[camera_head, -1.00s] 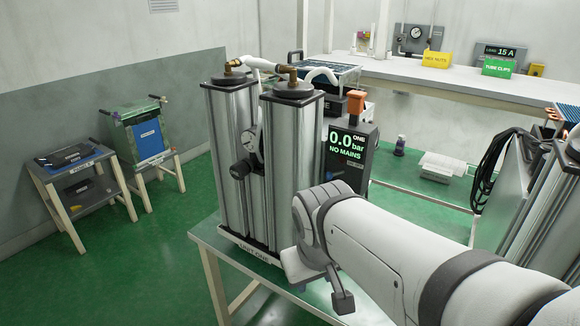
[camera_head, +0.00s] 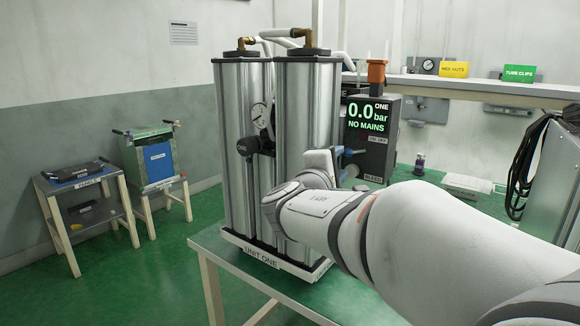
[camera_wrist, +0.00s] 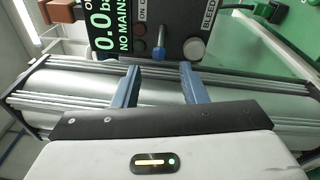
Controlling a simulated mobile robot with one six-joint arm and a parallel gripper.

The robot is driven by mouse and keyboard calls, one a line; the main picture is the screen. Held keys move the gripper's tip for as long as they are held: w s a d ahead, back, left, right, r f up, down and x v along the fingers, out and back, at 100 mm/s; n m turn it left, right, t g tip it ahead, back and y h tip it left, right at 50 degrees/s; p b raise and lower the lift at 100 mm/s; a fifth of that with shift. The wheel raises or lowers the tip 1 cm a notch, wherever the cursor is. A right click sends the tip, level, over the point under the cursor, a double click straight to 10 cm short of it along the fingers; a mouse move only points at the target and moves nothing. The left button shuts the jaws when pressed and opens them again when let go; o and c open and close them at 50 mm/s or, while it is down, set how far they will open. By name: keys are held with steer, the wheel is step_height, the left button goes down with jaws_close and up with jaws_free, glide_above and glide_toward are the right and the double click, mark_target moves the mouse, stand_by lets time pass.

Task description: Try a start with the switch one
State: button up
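The control box (camera_head: 376,138) of unit one stands behind the twin metal columns (camera_head: 280,150). Its display reads ONE, 0.0 bar, NO MAINS. An ON/OFF label shows on its face, and a BLEED label sits lower. In the head view my gripper (camera_head: 350,163) is in front of the box.
A pressure gauge (camera_head: 258,115) and a black knob (camera_head: 247,146) sit on the columns. An orange part (camera_head: 376,72) tops the box. A black cable coil (camera_head: 523,170) and another unit are at right. A small table with a panel (camera_head: 72,172) stands at left.

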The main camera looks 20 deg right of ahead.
mark_target(347, 154)
steer(key=x, duration=0.7)
steer(key=shift+w+d+r, duration=0.1)
steer(key=shift+w+d, duration=0.1)
steer(key=shift+w, duration=0.05)
steer(key=shift+c, duration=0.3)
